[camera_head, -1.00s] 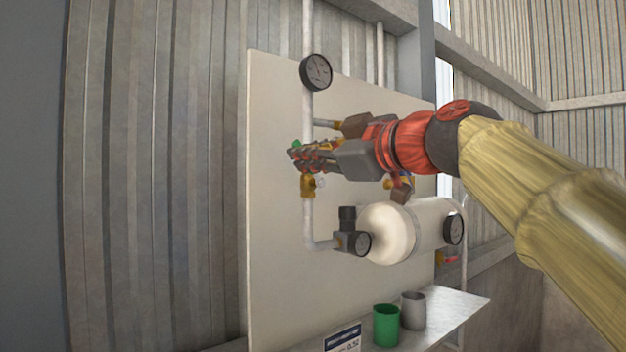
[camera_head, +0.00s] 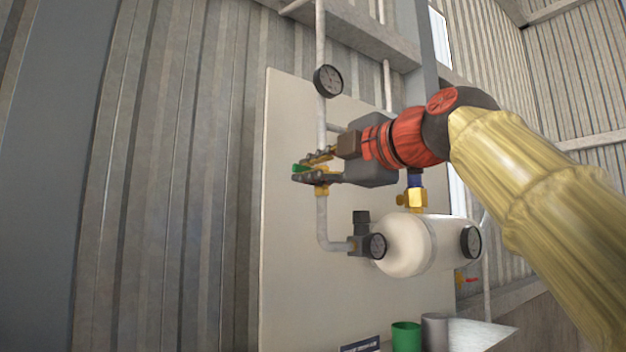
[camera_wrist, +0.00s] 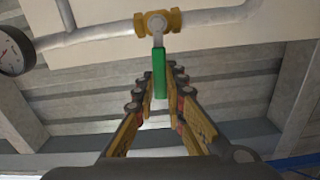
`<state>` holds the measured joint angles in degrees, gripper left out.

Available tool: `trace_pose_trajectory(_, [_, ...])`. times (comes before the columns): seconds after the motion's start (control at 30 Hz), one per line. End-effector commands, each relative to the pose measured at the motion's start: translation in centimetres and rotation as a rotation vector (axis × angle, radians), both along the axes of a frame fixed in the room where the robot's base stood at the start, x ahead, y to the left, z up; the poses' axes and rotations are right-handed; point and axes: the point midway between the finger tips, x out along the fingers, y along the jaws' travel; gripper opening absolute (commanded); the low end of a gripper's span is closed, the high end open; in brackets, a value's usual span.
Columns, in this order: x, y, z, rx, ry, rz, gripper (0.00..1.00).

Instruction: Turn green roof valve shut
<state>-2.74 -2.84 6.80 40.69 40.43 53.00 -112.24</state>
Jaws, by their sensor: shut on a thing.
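The green roof valve has a brass body (camera_wrist: 158,22) on a grey pipe and a green lever (camera_wrist: 159,75). In the wrist view the lever points from the body down between my fingers. My gripper (camera_wrist: 162,76) is shut on the lever near its free end, one finger on each side. In the head view my gripper (camera_head: 305,170) reaches in from the right at the upright pipe, one finger above the other. A bit of the green lever (camera_head: 298,168) shows at the fingertips there. My fingers hide much of the brass body in that view.
A gauge (camera_head: 328,81) sits on the pipe above my gripper. Below are a blue-handled brass valve (camera_head: 416,197), a white tank (camera_head: 412,245) with gauges and a red-handled valve (camera_head: 470,280). A green cup (camera_head: 406,337) and a grey cup (camera_head: 435,333) stand on the shelf.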

Motion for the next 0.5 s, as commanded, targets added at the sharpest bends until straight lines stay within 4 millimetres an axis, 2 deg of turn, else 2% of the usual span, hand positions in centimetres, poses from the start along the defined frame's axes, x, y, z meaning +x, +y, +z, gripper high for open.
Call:
trace_pose_trajectory(0.1, [0.10, 0.06, -0.65, -0.039, -0.023, 0.001, 0.00])
trace_pose_trajectory(0.5, [0.07, 0.06, -0.82, -0.086, -0.053, 0.001, 0.00])
